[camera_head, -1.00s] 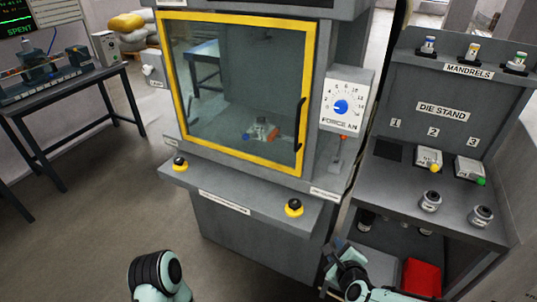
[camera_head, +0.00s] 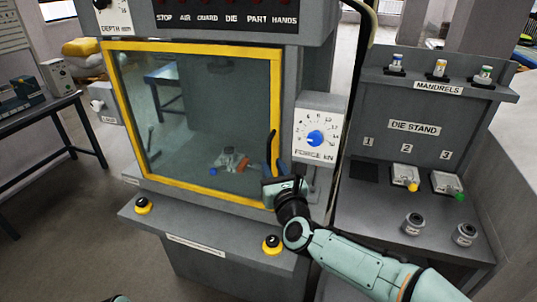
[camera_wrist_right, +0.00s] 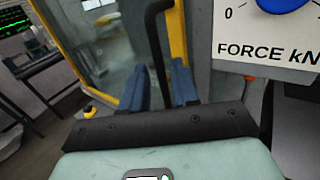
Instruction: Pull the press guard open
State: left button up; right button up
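The press guard (camera_head: 190,190) is a clear pane in a yellow frame on the front of the grey press, and it looks closed. Its black upright handle (camera_head: 271,152) is at the frame's right side. My right gripper (camera_head: 278,172) is at the lower part of this handle. In the right wrist view the handle (camera_wrist_right: 155,35) runs down between the two blue fingers of the right gripper (camera_wrist_right: 163,88). My left gripper is out of view.
The force dial (camera_head: 316,138) is just right of the handle. A yellow-and-black button (camera_head: 272,244) is on the ledge below my right gripper, and another button (camera_head: 142,204) is at the left. The die stand (camera_head: 385,205) with several parts stands at the right.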

aim_at(269, 161)
jog(key=p+x, duration=0.1)
jog(key=x, duration=0.3)
jog(key=shift+w, duration=0.1)
grip_shut()
jog(key=shift+a, duration=0.1)
